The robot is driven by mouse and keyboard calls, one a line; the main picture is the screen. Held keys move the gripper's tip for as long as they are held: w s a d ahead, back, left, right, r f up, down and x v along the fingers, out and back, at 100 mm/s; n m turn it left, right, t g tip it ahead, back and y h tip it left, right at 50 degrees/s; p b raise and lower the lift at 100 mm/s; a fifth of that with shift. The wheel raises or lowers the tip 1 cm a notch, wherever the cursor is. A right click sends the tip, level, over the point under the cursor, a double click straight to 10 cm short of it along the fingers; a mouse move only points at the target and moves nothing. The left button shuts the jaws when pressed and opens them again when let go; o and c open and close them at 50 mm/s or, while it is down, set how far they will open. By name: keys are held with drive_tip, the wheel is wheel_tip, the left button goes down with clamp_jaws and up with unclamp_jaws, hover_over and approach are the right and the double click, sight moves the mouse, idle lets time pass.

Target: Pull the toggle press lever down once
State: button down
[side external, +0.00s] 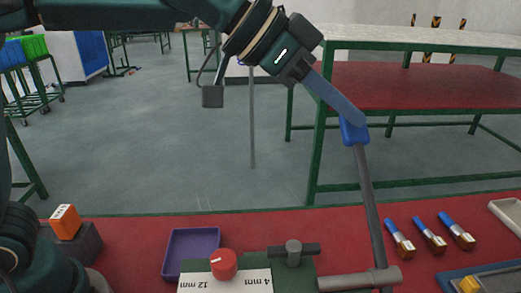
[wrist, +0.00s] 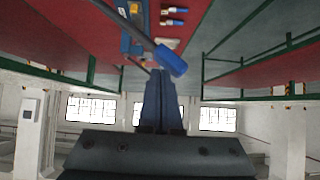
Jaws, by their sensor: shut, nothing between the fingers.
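The toggle press lever is a long grey rod (side external: 367,200) with a blue grip (side external: 353,133) on its top end. It stands nearly upright, leaning left, and rises from a grey horizontal shaft (side external: 350,281) on the press. In the wrist view the blue grip (wrist: 171,61) is at the tips of my fingers. My gripper (side external: 357,119) points down and right, with its fingers together and nothing between them. Its tips are at the top of the blue grip and overlap it in the side view. I cannot tell whether they touch.
The red bench holds a purple tray (side external: 189,251), a red dial (side external: 223,264), and an orange block (side external: 65,221) on a dark block (side external: 75,245). Several blue-ended metal pieces (side external: 429,236) lie right of the lever, near a blue-grey tray (side external: 445,287). The air left of the lever is clear.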

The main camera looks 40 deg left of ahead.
drive_tip(key=shift+w+a+f, duration=0.25)
drive_tip(key=shift+f, duration=0.2)
drive_tip(key=shift+w+a+f, duration=0.2)
drive_tip(key=shift+a+f, duration=0.05)
drive_tip(key=shift+f, duration=0.2)
drive_tip(key=shift+f, duration=0.1)
drive_tip(key=shift+w+a+f, duration=0.25)
drive_tip(key=shift+f, duration=0.35)
drive_tip(key=shift+w+a+f, duration=0.25)
drive_tip(key=shift+f, duration=0.3)
drive_tip(key=shift+w+a+f, duration=0.15)
drive_tip(key=shift+f, duration=0.55)
drive_tip(key=shift+w+a+f, duration=0.15)
drive_tip(key=shift+f, duration=0.5)
drive_tip(key=shift+f, duration=0.1)
